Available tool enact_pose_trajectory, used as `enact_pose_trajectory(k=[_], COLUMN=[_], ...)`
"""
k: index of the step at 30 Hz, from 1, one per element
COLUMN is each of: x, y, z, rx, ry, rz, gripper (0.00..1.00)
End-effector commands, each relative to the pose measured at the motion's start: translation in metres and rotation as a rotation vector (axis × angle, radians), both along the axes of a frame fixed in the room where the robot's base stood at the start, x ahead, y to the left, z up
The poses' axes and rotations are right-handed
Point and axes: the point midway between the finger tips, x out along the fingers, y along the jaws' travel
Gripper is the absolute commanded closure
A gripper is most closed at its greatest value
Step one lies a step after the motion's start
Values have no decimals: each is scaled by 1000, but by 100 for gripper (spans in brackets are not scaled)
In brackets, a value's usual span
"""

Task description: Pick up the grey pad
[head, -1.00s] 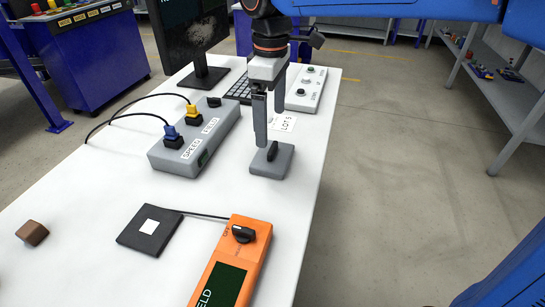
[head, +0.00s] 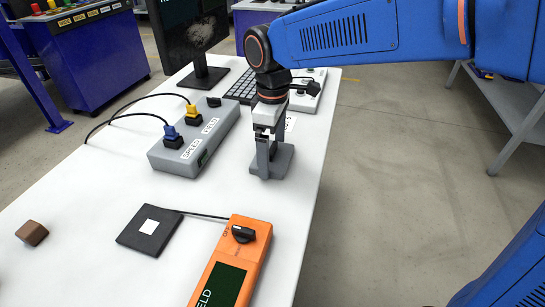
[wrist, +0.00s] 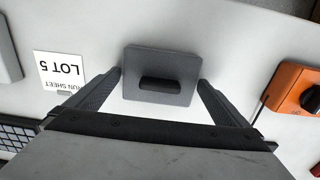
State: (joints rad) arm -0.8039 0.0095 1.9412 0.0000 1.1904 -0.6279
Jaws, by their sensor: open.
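The grey pad (wrist: 184,62) is a flat block with a dark raised handle (wrist: 161,85) on top, lying on the white table. In the head view the grey pad (head: 285,160) is partly hidden behind my gripper (head: 266,168). In the wrist view my gripper (wrist: 161,90) is open, with one finger on each side of the pad's near part. Nothing is visibly held between the fingers. I cannot tell whether the fingers touch the pad.
A grey control box (head: 178,158) with yellow and blue plugs stands left of my gripper. An orange meter (head: 252,258) with a knob and a dark square probe (head: 134,238) lie in front. A brown block (head: 32,233) lies far left. The LOT 5 sheet (wrist: 62,58) is near the pad.

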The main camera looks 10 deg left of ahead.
Motion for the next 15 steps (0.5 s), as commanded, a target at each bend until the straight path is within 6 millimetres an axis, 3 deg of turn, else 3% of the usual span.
enact_pose_trajectory(k=[4, 8, 15], x=[0, 0, 0], y=[0, 0, 0], z=[0, 0, 1], rx=[0, 0, 0], ry=[0, 0, 0], rz=[0, 0, 0], gripper=[0, 29, 29])
